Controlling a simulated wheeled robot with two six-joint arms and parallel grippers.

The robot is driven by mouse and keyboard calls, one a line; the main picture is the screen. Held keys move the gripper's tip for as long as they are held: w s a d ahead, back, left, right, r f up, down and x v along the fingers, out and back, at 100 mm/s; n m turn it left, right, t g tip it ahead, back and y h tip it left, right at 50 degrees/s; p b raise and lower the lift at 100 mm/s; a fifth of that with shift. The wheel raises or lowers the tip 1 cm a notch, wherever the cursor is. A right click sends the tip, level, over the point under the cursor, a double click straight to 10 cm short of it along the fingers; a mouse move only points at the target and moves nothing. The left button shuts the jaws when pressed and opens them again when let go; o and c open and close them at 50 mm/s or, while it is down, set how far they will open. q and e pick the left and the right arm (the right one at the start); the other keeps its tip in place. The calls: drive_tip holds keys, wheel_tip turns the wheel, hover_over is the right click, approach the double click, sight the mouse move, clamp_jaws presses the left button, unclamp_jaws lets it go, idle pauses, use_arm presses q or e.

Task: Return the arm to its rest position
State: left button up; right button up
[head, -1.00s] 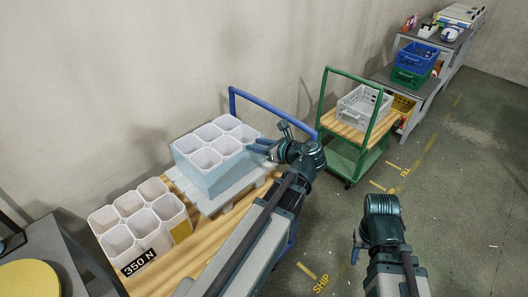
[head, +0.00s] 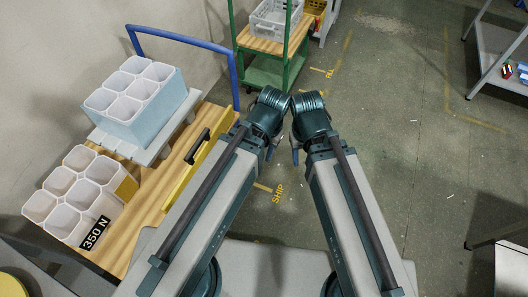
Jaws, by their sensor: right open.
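My left arm comes in from the left, folded back near the middle of the head view. Its wrist tips down and its gripper (head: 270,150) shows only as a small bluish piece, so its jaws cannot be made out. My right arm mirrors it. Its gripper (head: 295,152) hangs below the wrist, open, with no object seen in it. The two wrists are close together at the top. Both grippers are over the floor, right of the wooden-topped cart (head: 150,215), clear of the light-blue six-cell block (head: 167,104) on its pale pallet (head: 128,150).
A white six-cell block marked "350 N" (head: 122,187) and a yellow piece with a black handle (head: 208,157) are on the cart. The cart has a blue rail (head: 180,38). A green cart (head: 268,72) holds a grey crate (head: 275,18). Open floor (head: 410,150) lies right.

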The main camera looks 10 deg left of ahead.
use_arm(q)
drive_tip(key=shift+s+d, duration=0.2)
drive_tip(key=shift+d, duration=0.05)
wheel_tip(320, 180, up, 3)
drive_tip(key=p, duration=0.2)
drive_tip(key=shift+f+p, duration=0.2)
drive_tip(key=shift+p, duration=0.15)
